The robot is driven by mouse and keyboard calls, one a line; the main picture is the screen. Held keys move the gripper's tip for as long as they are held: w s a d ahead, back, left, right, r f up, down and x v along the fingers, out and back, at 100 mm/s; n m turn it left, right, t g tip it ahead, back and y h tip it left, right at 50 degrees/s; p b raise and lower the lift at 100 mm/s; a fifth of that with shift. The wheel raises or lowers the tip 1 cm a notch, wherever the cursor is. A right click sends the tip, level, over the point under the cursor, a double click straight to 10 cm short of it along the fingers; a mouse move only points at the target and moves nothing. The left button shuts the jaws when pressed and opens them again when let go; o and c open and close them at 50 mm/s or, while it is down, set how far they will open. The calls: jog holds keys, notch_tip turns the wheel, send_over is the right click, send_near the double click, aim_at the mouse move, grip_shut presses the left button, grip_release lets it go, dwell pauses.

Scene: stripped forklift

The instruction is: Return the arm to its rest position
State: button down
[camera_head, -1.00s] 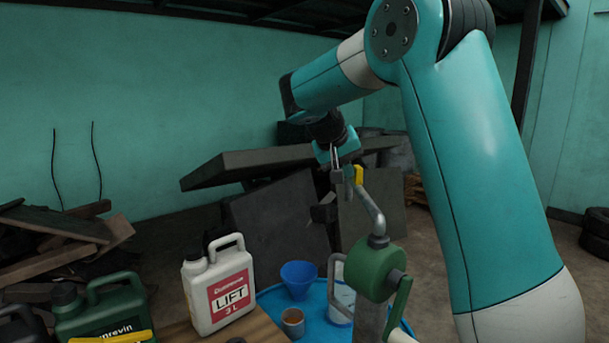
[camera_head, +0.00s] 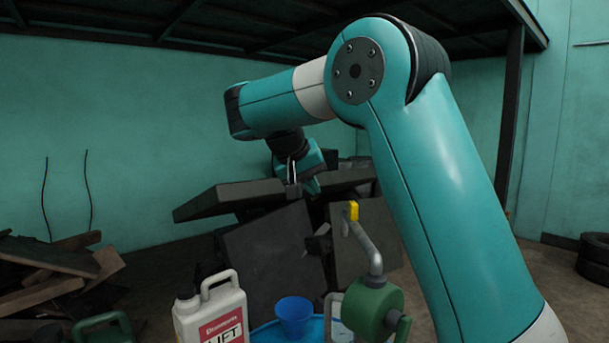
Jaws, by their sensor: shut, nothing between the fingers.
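My arm is teal and white and fills the right and upper middle of the view, bent at a high elbow. My gripper (camera_head: 292,183) hangs from the wrist at the middle of the view, fingers together and empty. It is in the air, up and left of the yellow-tipped spout of the green hand pump, apart from it. Dark slabs stand behind it.
The green pump (camera_head: 372,308) with its yellow spout tip (camera_head: 353,210) stands below the arm. A blue funnel (camera_head: 295,316) and a white LIFT jug (camera_head: 212,312) are at the bottom. Dark slabs (camera_head: 268,262) lean behind. Wood scraps (camera_head: 62,262) lie at left; tires (camera_head: 594,255) at far right.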

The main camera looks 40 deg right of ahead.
jog(key=shift+v, duration=1.7)
jog(key=shift+f, duration=0.1)
